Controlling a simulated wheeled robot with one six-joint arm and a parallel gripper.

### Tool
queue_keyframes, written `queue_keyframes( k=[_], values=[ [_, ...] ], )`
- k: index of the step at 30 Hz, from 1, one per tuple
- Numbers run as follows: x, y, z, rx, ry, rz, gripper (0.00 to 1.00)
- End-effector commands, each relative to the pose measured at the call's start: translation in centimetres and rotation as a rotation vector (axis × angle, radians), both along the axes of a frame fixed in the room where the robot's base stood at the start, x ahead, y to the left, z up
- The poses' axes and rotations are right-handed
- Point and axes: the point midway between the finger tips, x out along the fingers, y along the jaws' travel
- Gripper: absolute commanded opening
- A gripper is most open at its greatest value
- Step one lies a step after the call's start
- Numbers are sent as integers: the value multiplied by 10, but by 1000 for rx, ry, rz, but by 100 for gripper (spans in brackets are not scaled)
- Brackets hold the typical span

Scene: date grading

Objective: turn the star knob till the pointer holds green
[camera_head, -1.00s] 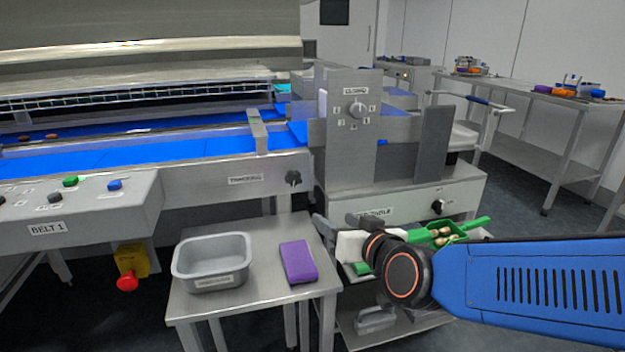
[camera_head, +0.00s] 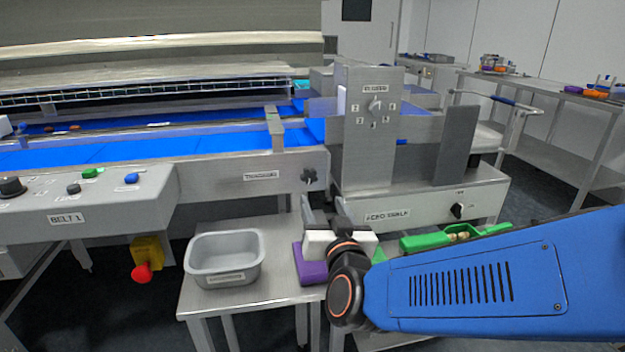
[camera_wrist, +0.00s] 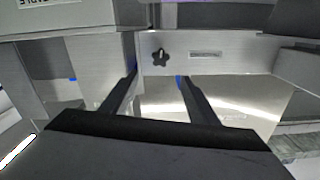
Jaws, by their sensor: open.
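The dark star knob (camera_head: 309,175) sits on the steel side of the belt frame, right of a label that seems to read TRACKING (camera_head: 261,175). It also shows in the wrist view (camera_wrist: 160,56), with the label to its right. My gripper (camera_head: 322,204) is open and empty, just below and slightly right of the knob in the head view, and apart from it. In the wrist view the knob appears beyond the gap between my two fingers (camera_wrist: 156,74). No pointer or green zone can be made out near the knob.
A grey tub (camera_head: 226,262) and a purple block (camera_head: 312,272), partly hidden by my gripper, are on the small steel table. A green scoop (camera_head: 425,241) lies to the right. A numbered dial (camera_head: 375,105) and another knob (camera_head: 457,211) are on the neighbouring machine.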

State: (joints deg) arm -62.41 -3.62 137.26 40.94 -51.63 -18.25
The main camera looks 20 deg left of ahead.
Motion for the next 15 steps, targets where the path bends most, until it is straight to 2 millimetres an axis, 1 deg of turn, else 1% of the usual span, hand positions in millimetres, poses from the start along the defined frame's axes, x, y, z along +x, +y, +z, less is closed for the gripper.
queue_keyframes(
  k=[1,3,15],
  values=[
    [9,5,-1,-1,1,-3,54],
    [20,11,-1,0,0,-3,54],
    [79,48,-1,-1,1,-2,54]
  ],
)
